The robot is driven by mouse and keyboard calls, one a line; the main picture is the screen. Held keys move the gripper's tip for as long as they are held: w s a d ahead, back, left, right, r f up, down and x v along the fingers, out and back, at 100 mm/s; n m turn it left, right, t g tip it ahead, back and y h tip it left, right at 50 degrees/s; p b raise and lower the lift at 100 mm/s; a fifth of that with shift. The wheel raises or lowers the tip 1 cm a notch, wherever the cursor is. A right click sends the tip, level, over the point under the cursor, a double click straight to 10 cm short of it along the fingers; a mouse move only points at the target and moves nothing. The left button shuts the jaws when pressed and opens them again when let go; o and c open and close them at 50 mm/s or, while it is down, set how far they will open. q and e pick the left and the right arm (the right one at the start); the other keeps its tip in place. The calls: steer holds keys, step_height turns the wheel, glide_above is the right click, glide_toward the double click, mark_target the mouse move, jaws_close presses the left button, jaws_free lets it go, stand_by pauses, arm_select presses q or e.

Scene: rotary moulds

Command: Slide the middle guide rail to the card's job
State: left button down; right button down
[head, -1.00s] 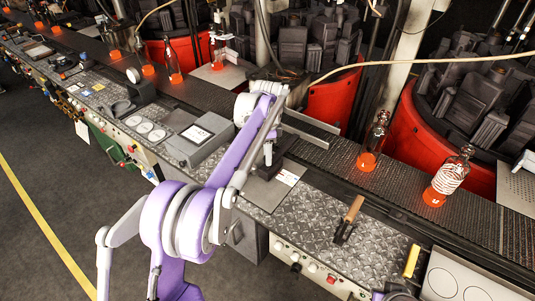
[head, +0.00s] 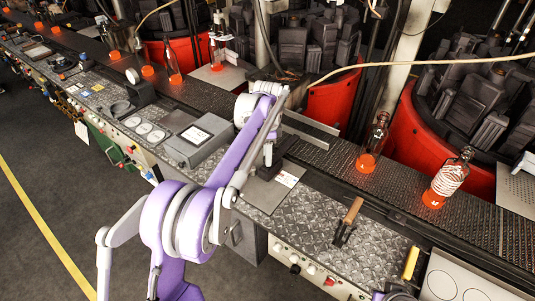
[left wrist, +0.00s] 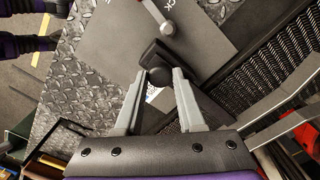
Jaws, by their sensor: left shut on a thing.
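The guide rail (head: 310,129) is a grey bar standing along the conveyor edge, just right of my left forearm in the head view. My left gripper (head: 268,154) is low beside the rail's near end, partly hidden by my arm. In the left wrist view my left gripper (left wrist: 160,76) has its two grey fingers shut on a dark, rounded handle (left wrist: 158,60). A grey plate (left wrist: 112,40) with partly readable lettering lies by the handle. My right gripper does not show.
The conveyor (head: 330,160) runs behind the work surface and carries glowing bottles (head: 374,145). A wooden-handled tool (head: 348,222) lies on the diamond-plate surface. Red machine guards stand behind.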

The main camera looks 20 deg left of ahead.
arm_select(q)
steer(key=shift+w+d, duration=0.2)
steer(key=shift+w, duration=0.4)
steer(key=c, duration=0.6)
jaws_free()
steer(key=shift+s+a+r, duration=0.1)
steer(key=shift+s+a, duration=0.05)
steer(key=shift+s, duration=0.2)
steer(key=shift+o, duration=0.5)
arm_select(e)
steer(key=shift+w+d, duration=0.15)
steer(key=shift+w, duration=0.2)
arm_select(q)
steer(key=shift+w, duration=0.15)
step_height(320, 180, up, 11)
steer(key=p, duration=0.1)
steer(key=shift+f, duration=0.2)
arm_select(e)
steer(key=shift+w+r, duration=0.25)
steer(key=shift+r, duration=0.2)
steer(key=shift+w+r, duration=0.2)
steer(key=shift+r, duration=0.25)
